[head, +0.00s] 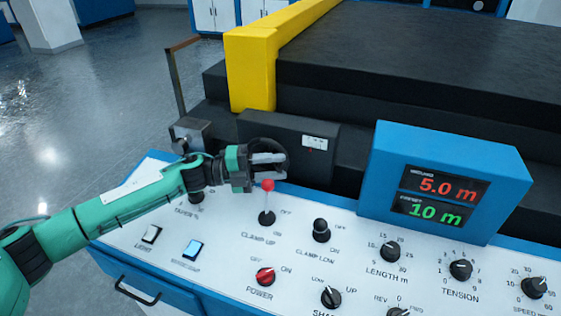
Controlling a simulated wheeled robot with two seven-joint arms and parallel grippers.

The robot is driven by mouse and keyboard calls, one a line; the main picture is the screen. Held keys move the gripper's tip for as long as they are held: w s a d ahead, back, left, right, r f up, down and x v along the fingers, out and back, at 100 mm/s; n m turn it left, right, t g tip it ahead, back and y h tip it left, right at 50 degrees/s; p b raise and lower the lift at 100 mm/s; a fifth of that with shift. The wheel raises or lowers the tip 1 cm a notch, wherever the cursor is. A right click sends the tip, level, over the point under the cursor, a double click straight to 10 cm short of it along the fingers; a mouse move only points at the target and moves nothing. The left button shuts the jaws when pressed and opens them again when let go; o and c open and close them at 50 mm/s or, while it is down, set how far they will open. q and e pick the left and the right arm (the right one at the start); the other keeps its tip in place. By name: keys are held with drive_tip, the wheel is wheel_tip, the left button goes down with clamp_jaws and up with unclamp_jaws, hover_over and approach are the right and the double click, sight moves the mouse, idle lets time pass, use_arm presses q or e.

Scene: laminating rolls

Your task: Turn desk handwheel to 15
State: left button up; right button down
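A black, curved rim that looks like the handwheel (268,141) shows in the head view, in front of a dark box behind the white control desk. My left gripper (272,165) reaches in from the left and has its grey fingers at this rim, overlapping it. The fingers hide part of the rim, and I cannot tell whether they are closed on it. The blue display box (455,150) reads 5.0 m in red above 10 m in green. The LENGTH m knob (390,251) sits on the desk below it. My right gripper is not in view.
The red-tipped CLAMP UP lever (267,200) stands just below my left gripper. The CLAMP LOW switch (321,230), red POWER knob (265,277) and TENSION knob (461,270) are on the desk. A yellow frame (250,67) and black machine bed rise behind. Open floor lies left.

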use_arm(q)
drive_tip(key=shift+w+d, duration=0.1)
drive_tip(key=shift+d, duration=0.8)
drive_tip(key=shift+c, duration=0.5)
clamp_jaws()
